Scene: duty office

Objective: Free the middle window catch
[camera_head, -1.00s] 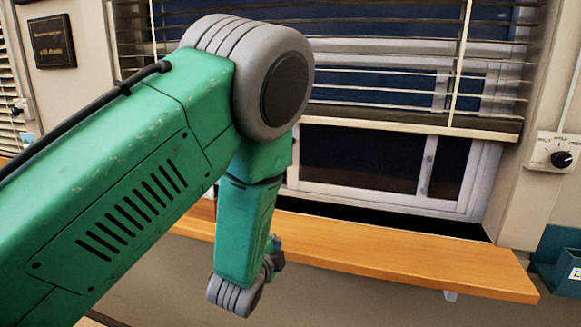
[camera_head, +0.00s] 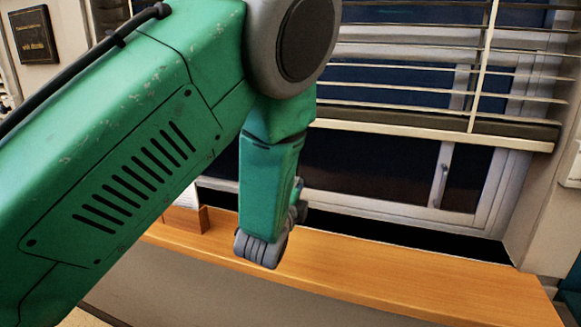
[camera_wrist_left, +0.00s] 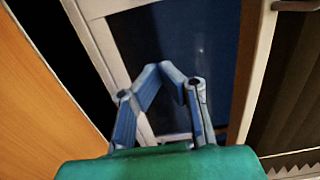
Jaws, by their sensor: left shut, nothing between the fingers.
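The window (camera_head: 365,207) has a white frame and dark panes below a half-raised blind. A small grey catch (camera_head: 442,180) sits on the upright between two panes in the head view. A dark handle-like piece (camera_wrist_left: 297,6) shows at the top right edge of the wrist view; I cannot tell if it is the same catch. My left gripper (camera_wrist_left: 167,69) is shut and empty, its blue fingers meeting in front of a dark pane. In the head view it is mostly hidden behind my wrist, left of the catch and apart from it. My right gripper is out of view.
The blind (camera_head: 400,118) hangs over the upper window. A wooden sill (camera_head: 370,275) runs below, mostly clear. A small wooden holder (camera_head: 187,218) with white paper stands at its left. A dark plaque (camera_head: 35,33) hangs at upper left.

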